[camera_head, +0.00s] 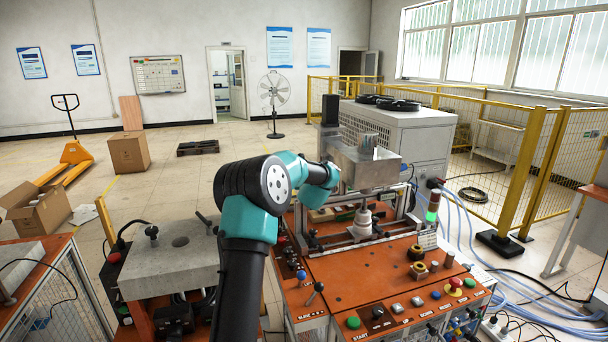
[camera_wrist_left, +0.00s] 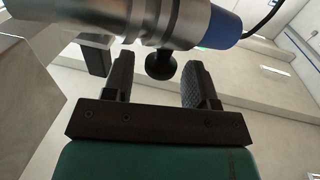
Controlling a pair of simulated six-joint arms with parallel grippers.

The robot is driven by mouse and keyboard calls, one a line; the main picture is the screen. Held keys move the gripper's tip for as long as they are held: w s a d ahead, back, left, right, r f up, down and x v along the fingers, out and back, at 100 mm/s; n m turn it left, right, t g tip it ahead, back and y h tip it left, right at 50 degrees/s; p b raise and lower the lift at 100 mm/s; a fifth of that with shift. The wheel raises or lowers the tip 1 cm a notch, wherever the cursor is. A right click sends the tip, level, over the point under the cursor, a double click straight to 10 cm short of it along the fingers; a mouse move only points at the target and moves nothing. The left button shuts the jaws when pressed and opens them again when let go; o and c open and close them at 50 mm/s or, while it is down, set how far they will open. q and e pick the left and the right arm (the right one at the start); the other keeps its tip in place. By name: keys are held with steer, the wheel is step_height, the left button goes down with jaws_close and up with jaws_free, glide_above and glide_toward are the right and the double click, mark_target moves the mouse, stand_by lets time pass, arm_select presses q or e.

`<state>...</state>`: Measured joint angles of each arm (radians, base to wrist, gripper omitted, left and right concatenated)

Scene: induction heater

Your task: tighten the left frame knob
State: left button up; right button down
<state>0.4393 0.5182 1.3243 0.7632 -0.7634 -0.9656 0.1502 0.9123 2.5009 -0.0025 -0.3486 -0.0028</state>
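In the left wrist view a round black knob (camera_wrist_left: 160,64) on a short dark stem sticks out below a shiny metal cylinder with a blue end. My left gripper (camera_wrist_left: 157,82) is open around it, one dark textured finger on each side. Gaps show between the knob and both fingers. In the head view my left arm reaches towards the heater frame (camera_head: 310,242) on the orange bench. Its wrist hides the gripper and the knob there. My right gripper is not in view.
A metal box (camera_head: 365,165) stands above the frame, close to my left wrist. The orange bench (camera_head: 375,285) has buttons and a small lever (camera_head: 315,291) at its front. A grey slab (camera_head: 170,262) on a stand lies left of my arm.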

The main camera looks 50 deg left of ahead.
arm_select(q)
steer(key=c, duration=0.8)
steer(key=shift+t, duration=0.3)
steer(key=shift+s+a+m+t+h, duration=0.1)
steer(key=shift+m+t+h, duration=0.6)
steer(key=shift+s+a+m+t+h, duration=0.1)
steer(key=shift+m+t+h, duration=0.6)
steer(key=o, duration=0.9)
steer(key=shift+d, duration=0.1)
